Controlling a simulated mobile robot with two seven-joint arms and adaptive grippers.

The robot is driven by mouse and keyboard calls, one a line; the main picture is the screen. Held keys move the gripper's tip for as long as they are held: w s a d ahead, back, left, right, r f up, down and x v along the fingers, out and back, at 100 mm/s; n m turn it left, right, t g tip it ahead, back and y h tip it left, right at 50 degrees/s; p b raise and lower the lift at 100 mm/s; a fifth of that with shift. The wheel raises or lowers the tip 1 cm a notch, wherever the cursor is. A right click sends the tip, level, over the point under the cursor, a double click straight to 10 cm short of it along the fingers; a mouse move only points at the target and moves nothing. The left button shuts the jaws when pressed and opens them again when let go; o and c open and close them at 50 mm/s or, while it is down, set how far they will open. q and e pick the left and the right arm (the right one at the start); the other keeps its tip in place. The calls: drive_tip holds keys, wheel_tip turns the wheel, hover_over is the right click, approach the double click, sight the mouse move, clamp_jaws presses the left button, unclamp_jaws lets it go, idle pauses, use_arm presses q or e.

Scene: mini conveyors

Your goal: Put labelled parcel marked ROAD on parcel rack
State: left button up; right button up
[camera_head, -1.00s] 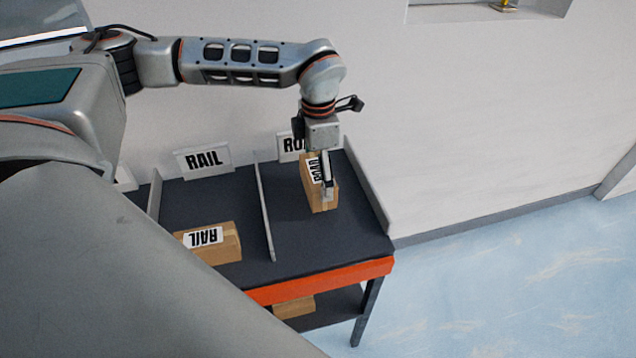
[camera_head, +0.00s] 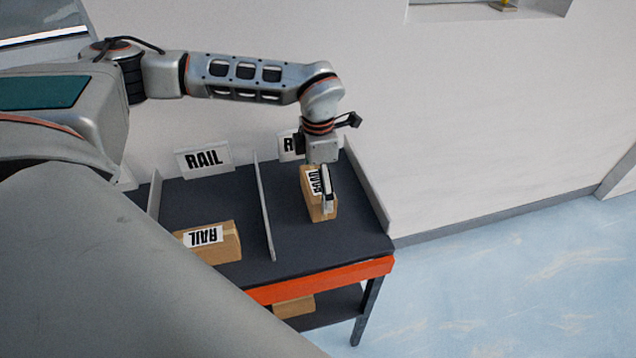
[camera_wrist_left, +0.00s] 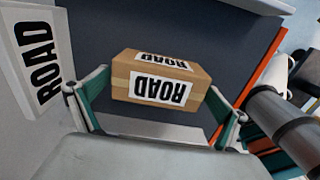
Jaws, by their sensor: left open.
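The parcel marked ROAD (camera_head: 318,205) is a brown box with white labels. It rests in the right compartment of the dark-topped parcel rack (camera_head: 290,245). My left gripper (camera_head: 327,208) reaches down at the parcel, its visible finger beside the box. In the left wrist view the parcel (camera_wrist_left: 160,82) lies between the two spread fingers of my open left gripper (camera_wrist_left: 160,115), with a gap visible on the right side. The ROAD sign (camera_head: 290,146) behind is partly hidden by my arm; it shows fully in the wrist view (camera_wrist_left: 38,60). My right gripper is not in view.
A thin divider (camera_head: 264,212) separates the compartments. A RAIL parcel (camera_head: 222,243) lies in the left one, below a RAIL sign (camera_head: 204,160). Another box (camera_head: 294,307) sits on the lower shelf. A side wall (camera_head: 370,192) bounds the rack's right. Blue floor is clear at right.

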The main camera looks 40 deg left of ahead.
sight(318, 182)
use_arm(q)
wheel_tip(318, 182, up, 12)
drive_tip(key=shift+r, duration=0.2)
idle(0.8)
